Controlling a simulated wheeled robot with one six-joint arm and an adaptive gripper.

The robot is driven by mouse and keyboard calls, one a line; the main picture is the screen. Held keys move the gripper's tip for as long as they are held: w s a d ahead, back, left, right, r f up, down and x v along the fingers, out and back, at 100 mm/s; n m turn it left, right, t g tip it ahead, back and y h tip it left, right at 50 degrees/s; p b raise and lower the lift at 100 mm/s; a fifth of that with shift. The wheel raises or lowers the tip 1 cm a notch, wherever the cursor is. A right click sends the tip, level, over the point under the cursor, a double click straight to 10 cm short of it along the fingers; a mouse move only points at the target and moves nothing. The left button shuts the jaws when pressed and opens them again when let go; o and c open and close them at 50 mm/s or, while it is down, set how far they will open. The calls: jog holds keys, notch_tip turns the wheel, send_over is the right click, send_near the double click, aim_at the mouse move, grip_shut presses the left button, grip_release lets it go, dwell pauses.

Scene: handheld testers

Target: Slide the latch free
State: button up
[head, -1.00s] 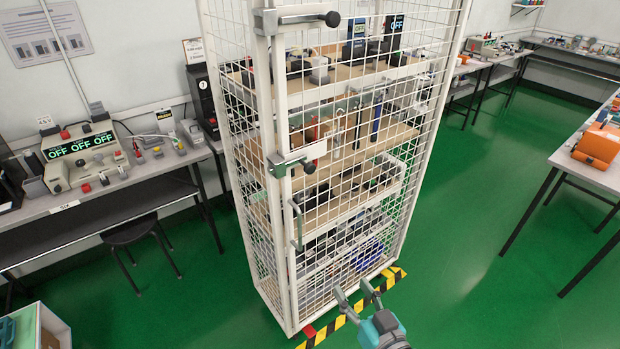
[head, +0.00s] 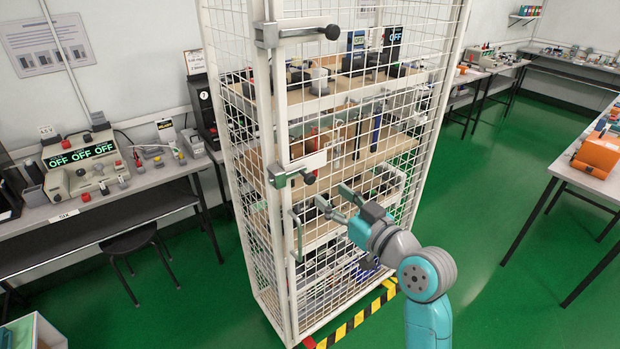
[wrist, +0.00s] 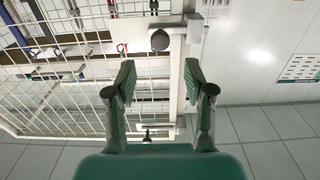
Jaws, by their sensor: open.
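A tall white wire-mesh cage cabinet (head: 375,195) carries two grey sliding latches on its front left post. The upper latch (head: 297,31) has a dark round knob at its right end. The lower latch (head: 297,169) has a white plate and a dark knob (head: 310,178). My gripper (head: 334,198) is open and empty, just below and right of the lower knob. In the wrist view, which looks upside down, my gripper (wrist: 159,80) has spread fingers, with the lower knob (wrist: 160,40) beyond them and apart from them. The upper latch (wrist: 148,133) shows small between the fingers.
A bent door handle (head: 298,232) sits below the lower latch. Shelves with tools stand behind the mesh. A bench with a power supply (head: 82,163) is left, and a table with an orange case (head: 597,153) is right. Green floor (head: 500,285) is clear in front.

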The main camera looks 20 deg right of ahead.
aim_at(312, 180)
jog(key=x, duration=0.9)
jog(key=shift+f, duration=0.1)
grip_shut()
